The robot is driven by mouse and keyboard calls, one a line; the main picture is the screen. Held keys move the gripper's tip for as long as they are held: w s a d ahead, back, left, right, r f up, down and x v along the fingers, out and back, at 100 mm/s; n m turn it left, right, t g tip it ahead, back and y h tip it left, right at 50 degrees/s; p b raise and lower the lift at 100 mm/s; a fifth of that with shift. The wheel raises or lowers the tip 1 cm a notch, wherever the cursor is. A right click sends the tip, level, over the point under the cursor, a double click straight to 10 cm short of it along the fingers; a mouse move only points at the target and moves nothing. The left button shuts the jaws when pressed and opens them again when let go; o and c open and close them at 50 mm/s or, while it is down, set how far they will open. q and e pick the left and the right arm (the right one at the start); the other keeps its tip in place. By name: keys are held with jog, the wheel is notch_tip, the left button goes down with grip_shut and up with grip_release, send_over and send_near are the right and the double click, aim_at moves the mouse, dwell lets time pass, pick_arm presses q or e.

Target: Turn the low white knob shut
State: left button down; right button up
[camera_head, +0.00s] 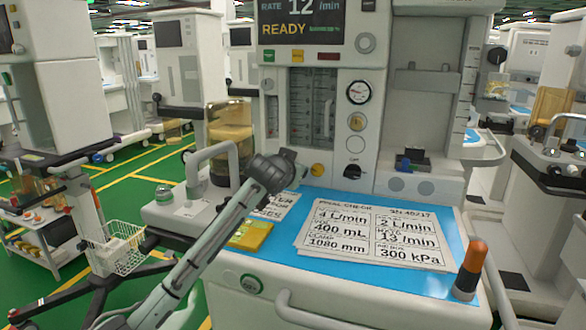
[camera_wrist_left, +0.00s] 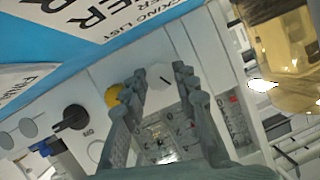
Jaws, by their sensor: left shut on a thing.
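The low white knob (camera_wrist_left: 161,77) shows in the left wrist view between my left gripper's (camera_wrist_left: 159,73) fingertips. It is pale, with a short dark mark on its face. The two fingers are closed on its sides. In the head view my left gripper (camera_head: 290,163) reaches the front of the anaesthesia machine, left of the yellow knob (camera_head: 319,170), and hides the white knob. My right gripper is not in view.
A black knob (camera_head: 352,172) sits right of the yellow one, with another white knob (camera_head: 357,145) above it. Below lies a blue worktop (camera_head: 400,205) with printed cards (camera_head: 375,235), a yellow pad (camera_head: 251,236) and an orange-topped cylinder (camera_head: 471,265). An amber canister (camera_head: 230,140) stands left.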

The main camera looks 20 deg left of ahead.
pick_arm(q)
jog(key=m+y, duration=0.2)
jog(key=m, duration=0.2)
jog(key=shift+d+f+t, duration=0.15)
jog(key=shift+t, duration=0.25)
jog(key=shift+m+y, duration=0.3)
jog(key=c, duration=1.2)
grip_release()
jog(key=v, duration=1.2)
jog(key=shift+s+f, duration=0.1)
